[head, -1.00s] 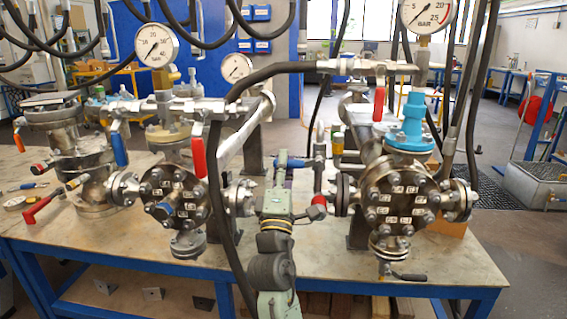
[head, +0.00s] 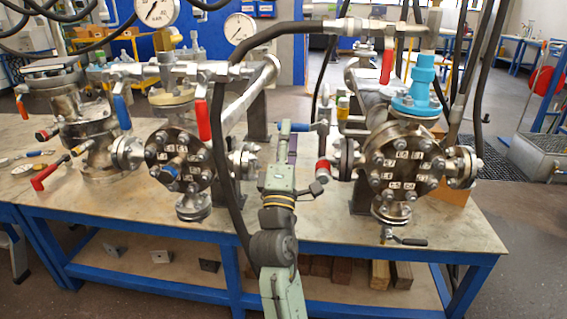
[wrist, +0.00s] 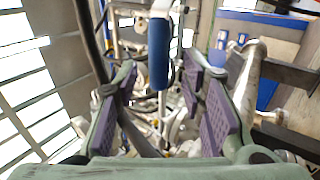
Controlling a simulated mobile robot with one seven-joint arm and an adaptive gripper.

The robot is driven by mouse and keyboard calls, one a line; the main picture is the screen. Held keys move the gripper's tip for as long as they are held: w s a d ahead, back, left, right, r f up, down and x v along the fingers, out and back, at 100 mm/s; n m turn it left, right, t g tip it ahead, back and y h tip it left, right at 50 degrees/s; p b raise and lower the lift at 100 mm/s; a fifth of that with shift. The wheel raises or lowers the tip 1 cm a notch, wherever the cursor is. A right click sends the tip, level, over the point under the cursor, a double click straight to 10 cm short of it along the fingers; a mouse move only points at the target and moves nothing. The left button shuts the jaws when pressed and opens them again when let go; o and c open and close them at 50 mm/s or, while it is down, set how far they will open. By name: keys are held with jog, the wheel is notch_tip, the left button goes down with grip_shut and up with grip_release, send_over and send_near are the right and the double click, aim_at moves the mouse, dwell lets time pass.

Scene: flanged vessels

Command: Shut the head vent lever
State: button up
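My gripper (head: 287,150) is in front of the pipework between the two flanged vessels. In the wrist view my gripper (wrist: 160,80) is open, its purple pads wide apart. A blue lever handle (wrist: 158,53) shows in the gap between the fingers; neither pad visibly touches it. In the head view this seems to be the horizontal blue handle (head: 300,127) just past the fingertips. Red levers hang by the left vessel (head: 204,119) and above the right vessel (head: 387,66). Another blue lever (head: 122,112) hangs further left. No label shows which is the head vent lever.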

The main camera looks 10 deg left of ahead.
jog(key=v, duration=0.9)
jog(key=shift+s+a, duration=0.1)
